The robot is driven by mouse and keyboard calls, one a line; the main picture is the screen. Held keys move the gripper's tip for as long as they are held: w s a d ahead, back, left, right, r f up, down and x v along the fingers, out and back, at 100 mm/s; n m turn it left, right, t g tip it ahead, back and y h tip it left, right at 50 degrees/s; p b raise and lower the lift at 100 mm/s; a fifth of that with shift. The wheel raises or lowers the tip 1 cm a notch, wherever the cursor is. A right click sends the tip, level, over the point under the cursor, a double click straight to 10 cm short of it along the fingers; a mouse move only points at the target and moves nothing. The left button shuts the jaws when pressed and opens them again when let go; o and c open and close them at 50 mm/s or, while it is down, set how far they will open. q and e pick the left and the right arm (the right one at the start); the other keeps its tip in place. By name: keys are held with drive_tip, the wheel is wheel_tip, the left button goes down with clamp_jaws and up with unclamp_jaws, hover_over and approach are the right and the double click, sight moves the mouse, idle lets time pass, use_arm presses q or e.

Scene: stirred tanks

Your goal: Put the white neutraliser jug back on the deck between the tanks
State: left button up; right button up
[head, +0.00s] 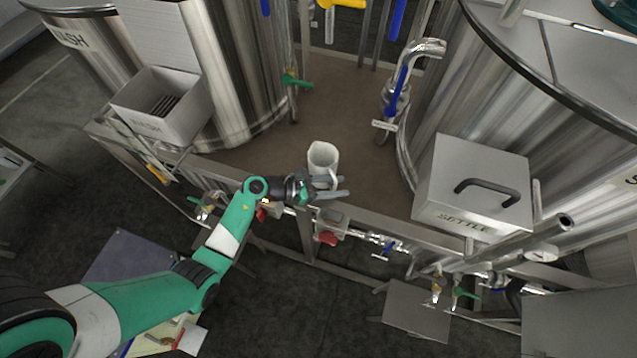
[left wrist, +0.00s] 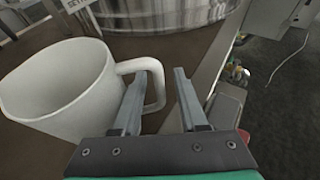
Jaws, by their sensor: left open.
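The white jug (head: 322,160) stands upright on the brown deck (head: 262,152) between the two steel tanks, near the deck's front edge. My left gripper (head: 343,187) is open at the front side of the jug. In the left wrist view, the jug (left wrist: 62,88) is at the left, with its handle (left wrist: 148,68) pointing toward the gripper. The fingers of my left gripper (left wrist: 158,92) are spread apart there; one finger overlaps the handle in the picture. I cannot tell whether it touches. My right gripper is not in view.
A grey open box (head: 190,128) hangs at the left tank (head: 235,75). A lidded steel box marked SETTLE (head: 470,185) stands by the right tank (head: 570,130). A valve pipe with a blue handle (head: 398,88) rises behind the jug. A front rail (head: 385,222) carries pipes and valves.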

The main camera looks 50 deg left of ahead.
use_arm(q)
drive_tip(key=v, duration=0.9)
drive_tip(key=shift+s+p, duration=0.2)
drive_tip(key=shift+p, duration=0.25)
drive_tip(key=shift+r, duration=0.15)
